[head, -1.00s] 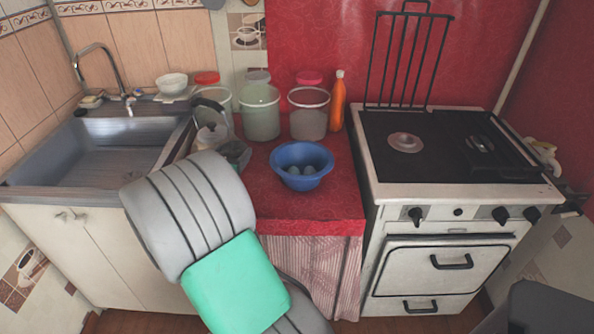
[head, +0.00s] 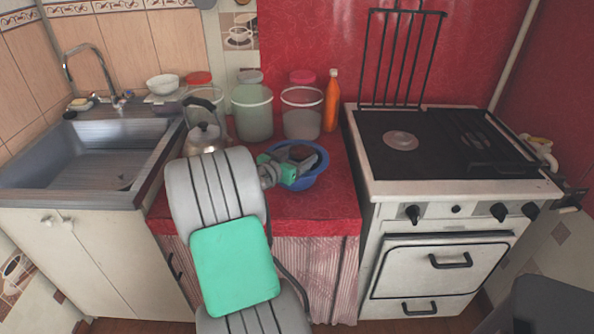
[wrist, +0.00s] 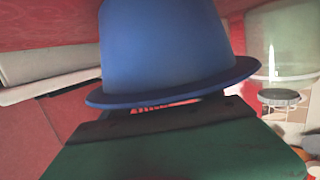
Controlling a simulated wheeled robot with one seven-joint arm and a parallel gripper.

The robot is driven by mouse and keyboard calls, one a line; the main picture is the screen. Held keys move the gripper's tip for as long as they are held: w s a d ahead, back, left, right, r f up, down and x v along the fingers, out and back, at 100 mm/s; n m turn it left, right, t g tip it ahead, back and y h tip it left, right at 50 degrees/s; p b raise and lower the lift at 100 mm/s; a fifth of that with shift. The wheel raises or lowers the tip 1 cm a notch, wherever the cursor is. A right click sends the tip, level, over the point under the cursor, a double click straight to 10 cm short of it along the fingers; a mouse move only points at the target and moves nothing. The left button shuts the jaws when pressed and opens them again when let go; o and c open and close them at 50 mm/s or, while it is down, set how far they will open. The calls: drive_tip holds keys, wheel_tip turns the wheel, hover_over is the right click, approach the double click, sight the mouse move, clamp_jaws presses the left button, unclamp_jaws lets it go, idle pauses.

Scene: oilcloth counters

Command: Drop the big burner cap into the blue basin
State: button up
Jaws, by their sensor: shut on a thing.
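The blue basin (head: 322,176) stands on the red counter left of the stove, and its wall fills the upper middle of the wrist view (wrist: 165,50). My gripper (head: 306,161), with green parts, is over the basin's opening in the head view. It is shut on a dark, brownish, flat thing (head: 296,151), which appears to be the big burner cap. The cap is partly hidden by the gripper and shows above the basin's far part. I cannot tell whether it touches the basin. The wrist view does not clearly show the cap.
A kettle (head: 204,139) and clear buckets (head: 252,112) stand behind and left of the basin. An orange bottle (head: 331,102) stands behind it. The stove (head: 440,186) is right, with a raised grate (head: 403,60). The sink (head: 85,160) is left.

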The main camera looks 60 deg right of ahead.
drive_tip(key=shift+f, duration=0.15)
drive_tip(key=o, duration=1.5)
drive_tip(key=v, duration=0.8)
drive_tip(key=shift+d, duration=0.1)
